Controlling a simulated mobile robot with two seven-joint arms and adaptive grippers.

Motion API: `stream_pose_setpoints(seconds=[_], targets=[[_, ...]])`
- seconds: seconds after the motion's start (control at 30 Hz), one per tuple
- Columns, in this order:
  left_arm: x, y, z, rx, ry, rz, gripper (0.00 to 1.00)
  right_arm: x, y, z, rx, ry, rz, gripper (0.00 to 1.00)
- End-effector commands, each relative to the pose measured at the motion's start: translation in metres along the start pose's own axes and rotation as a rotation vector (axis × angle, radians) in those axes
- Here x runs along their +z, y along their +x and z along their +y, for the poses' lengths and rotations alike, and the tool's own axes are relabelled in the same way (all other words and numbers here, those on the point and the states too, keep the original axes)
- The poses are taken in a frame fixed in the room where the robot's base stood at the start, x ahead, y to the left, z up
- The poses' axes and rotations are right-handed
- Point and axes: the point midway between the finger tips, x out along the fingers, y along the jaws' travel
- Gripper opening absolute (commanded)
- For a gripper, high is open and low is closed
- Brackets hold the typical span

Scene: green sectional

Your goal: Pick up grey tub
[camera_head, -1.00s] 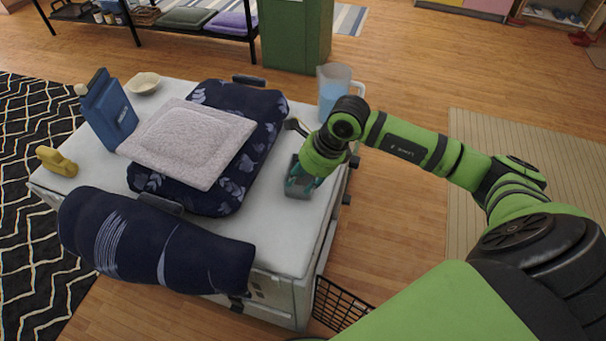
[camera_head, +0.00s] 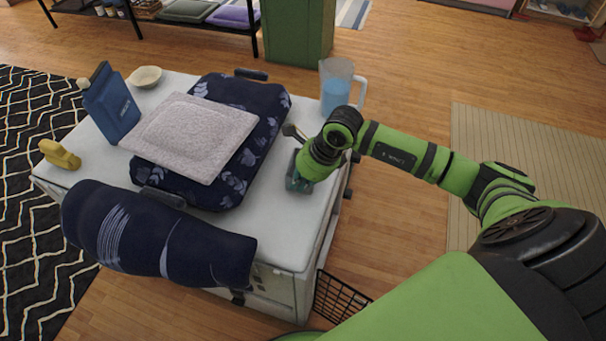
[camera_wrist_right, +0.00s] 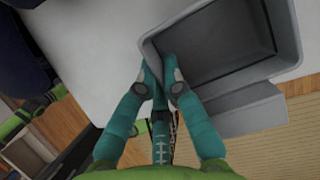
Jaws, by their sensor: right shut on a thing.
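The grey tub (camera_wrist_right: 222,50) is an open, rectangular container with a dark inside, and it fills the upper right of the right wrist view. My right gripper (camera_wrist_right: 162,72) has teal fingers closed on the tub's near left wall, one on each side of it. In the head view the right gripper (camera_head: 299,178) is low over the right side of the white table, and my wrist and fingers hide most of the tub there. I cannot tell whether the tub touches the tabletop. My left gripper is out of view.
A clear jug (camera_head: 336,88) with blue liquid stands just behind my right wrist. The table (camera_head: 292,235) is bare in front of the gripper.

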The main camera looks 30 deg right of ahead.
Motion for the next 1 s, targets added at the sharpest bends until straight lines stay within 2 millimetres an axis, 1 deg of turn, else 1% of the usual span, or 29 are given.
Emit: stream_pose_setpoints(seconds=[0.13,0.23,0.37,0.4,0.47,0.53,0.7,0.9,1.0], targets=[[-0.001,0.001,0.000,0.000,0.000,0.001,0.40,0.002,-0.005,-0.001,-0.001,-0.001,-0.001,0.00],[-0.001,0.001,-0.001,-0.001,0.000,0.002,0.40,0.006,-0.013,-0.002,-0.004,-0.002,-0.003,0.00],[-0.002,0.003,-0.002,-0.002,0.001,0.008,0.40,0.014,-0.032,-0.002,-0.006,-0.003,-0.005,0.00],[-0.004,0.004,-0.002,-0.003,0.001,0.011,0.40,0.017,-0.040,-0.002,-0.006,-0.003,-0.004,0.00],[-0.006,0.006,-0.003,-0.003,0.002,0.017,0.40,0.005,-0.049,-0.008,-0.007,0.002,0.005,0.00],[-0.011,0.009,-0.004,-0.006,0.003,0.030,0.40,-0.005,-0.063,-0.013,-0.008,0.001,0.006,0.00],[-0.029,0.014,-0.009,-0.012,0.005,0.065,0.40,-0.027,-0.094,-0.027,-0.007,0.003,0.005,0.00],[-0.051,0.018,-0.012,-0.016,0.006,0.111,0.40,-0.045,-0.122,-0.037,-0.004,0.001,0.003,0.00],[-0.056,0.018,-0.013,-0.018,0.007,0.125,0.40,-0.051,-0.131,-0.041,-0.002,0.001,0.004,0.00]])
